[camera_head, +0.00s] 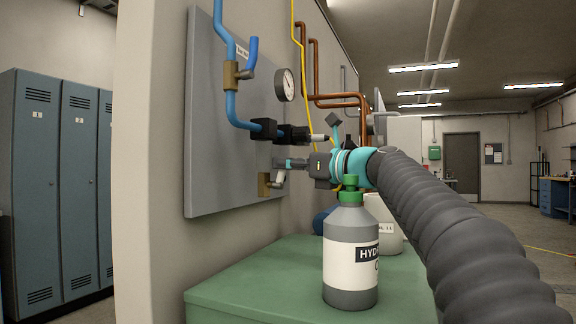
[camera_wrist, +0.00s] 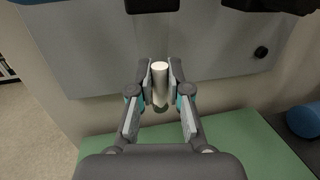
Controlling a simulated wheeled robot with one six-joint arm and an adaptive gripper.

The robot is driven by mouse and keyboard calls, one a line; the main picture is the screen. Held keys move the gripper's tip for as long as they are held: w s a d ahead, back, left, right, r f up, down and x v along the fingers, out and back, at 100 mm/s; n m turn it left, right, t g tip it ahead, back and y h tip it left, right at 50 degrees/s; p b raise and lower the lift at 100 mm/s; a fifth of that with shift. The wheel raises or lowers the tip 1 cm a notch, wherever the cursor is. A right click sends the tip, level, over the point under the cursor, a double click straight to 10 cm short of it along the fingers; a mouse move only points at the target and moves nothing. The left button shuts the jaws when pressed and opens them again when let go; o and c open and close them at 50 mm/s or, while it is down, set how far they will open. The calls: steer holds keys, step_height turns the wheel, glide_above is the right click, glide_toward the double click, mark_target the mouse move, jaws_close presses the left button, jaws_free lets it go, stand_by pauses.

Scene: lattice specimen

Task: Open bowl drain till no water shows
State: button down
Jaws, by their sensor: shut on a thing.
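My gripper (camera_wrist: 160,80) is shut on a small pale cylindrical part (camera_wrist: 159,72) in front of the grey panel. The part stands between the two fingertips, and its lower end looks dark. In the head view my gripper (camera_head: 285,164) reaches from the right to the panel's lower fittings, close above a brass fitting (camera_head: 264,185). I cannot tell whether the held part is the bowl drain. Black blocks (camera_head: 265,128) sit on the blue pipe above my gripper. No water can be made out in either view.
The grey panel (camera_head: 225,150) carries a gauge (camera_head: 285,84) and a blue pipe (camera_head: 218,40). A green-capped bottle (camera_head: 351,232) stands on the green bench top (camera_head: 250,285), just below my wrist, with a white container (camera_head: 388,225) behind it. Blue lockers (camera_head: 60,190) stand left.

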steer(key=c, duration=1.1)
jaws_free()
steer(key=shift+s, duration=0.1)
steer(key=v, duration=1.2)
